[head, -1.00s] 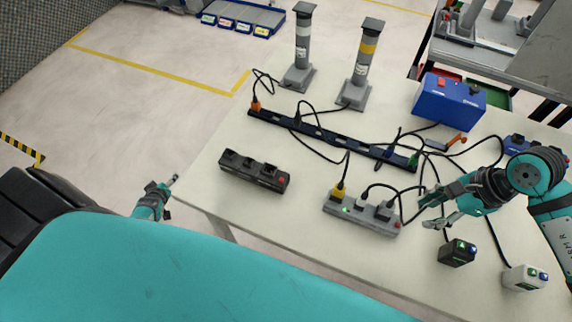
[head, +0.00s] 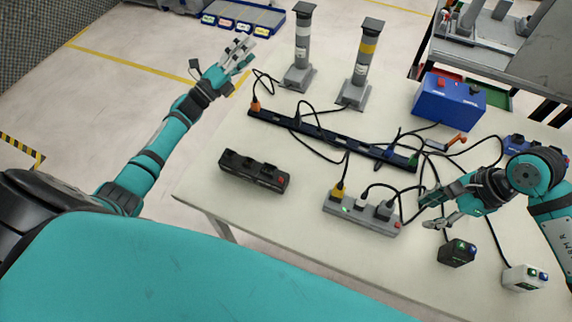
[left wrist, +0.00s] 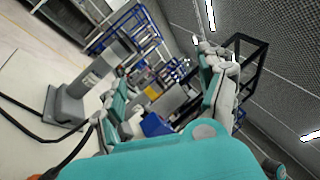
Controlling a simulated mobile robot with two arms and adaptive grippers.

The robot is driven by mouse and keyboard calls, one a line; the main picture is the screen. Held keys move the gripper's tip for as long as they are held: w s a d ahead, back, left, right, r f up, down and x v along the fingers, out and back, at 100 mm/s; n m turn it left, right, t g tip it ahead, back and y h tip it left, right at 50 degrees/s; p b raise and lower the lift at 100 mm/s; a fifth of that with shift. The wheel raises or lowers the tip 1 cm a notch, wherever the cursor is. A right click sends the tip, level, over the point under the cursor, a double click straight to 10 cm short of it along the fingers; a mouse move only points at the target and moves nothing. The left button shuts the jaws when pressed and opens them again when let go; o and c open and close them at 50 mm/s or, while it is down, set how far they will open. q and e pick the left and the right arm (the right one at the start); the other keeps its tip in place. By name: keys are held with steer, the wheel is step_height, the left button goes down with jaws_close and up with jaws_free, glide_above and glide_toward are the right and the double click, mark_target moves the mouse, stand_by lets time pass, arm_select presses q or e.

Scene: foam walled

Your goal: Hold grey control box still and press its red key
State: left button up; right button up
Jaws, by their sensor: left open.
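The grey box (head: 350,214) lies on the table in the head view, with a red key (head: 397,225) at its right end, a green light and several plugs on top. My right gripper (head: 425,211) is just right of the red key, its fingers apart with nothing seen between them; contact with the box cannot be told. My left gripper (head: 240,58) is raised near the table's far left corner, away from the grey box. It is open and empty, and its spread fingers also show in the left wrist view (left wrist: 160,78).
A dark box (head: 240,167) with a red key lies to the left on the table (head: 290,215). A long black strip (head: 335,140) with cables runs behind. Two posts (head: 302,45) (head: 363,62), a blue box (head: 430,103), a black button box (head: 457,252) and a white one (head: 522,280) stand around.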

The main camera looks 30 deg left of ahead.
arm_select(q)
steer(key=s+d+m+g+h, duration=0.1)
steer(key=d+m+g+h, duration=0.25)
steer(key=d+m, duration=0.25)
steer(key=m+g+h, duration=0.2)
steer(key=m+g, duration=1.4)
steer(key=m, duration=0.5)
glide_toward(340, 200)
steer(key=x, duration=0.7)
steer(key=f+x, duration=0.1)
steer(key=x, duration=0.3)
steer(key=shift+w+d+f, duration=0.15)
steer(key=shift+w, duration=0.2)
steer(key=c, duration=1.4)
arm_select(e)
steer(key=shift+c, duration=0.2)
arm_select(q)
steer(key=shift+c, duration=0.2)
arm_select(e)
jaws_close()
